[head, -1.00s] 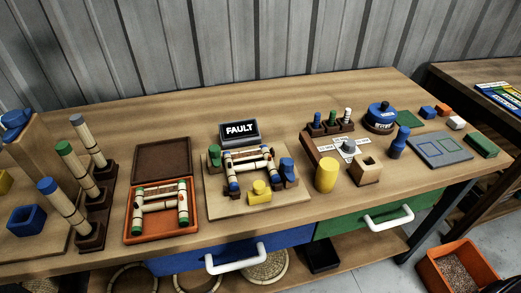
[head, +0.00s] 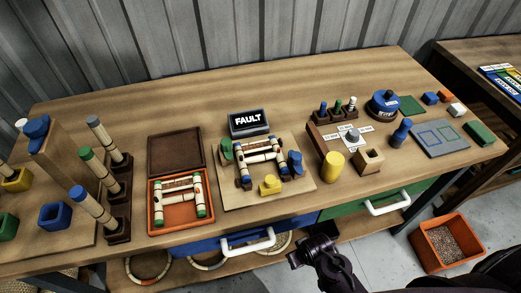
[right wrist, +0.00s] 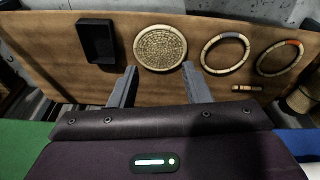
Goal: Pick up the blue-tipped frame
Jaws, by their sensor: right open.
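The blue-tipped frame (head: 262,157), made of cream rods with dark blue ends, sits on a light wooden board (head: 230,200) in the middle of the bench. A green clamp (head: 226,149), a blue clamp (head: 295,162) and a yellow block (head: 269,185) stand around it. My right gripper (head: 300,257) is in front of the bench, below the drawers' level in the picture and well apart from the frame. In the right wrist view my right gripper (right wrist: 158,78) has its two fingers spread with nothing between them. My left gripper is not in view.
A green-tipped frame (head: 182,203) lies in an open orange box (head: 157,228). A FAULT screen (head: 249,122) stands behind the board. A yellow cylinder (head: 333,166) stands to its right. Drawer handles (head: 388,204) stick out in front. Rings (right wrist: 225,54) and a black tray (right wrist: 97,41) lie on the lower shelf.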

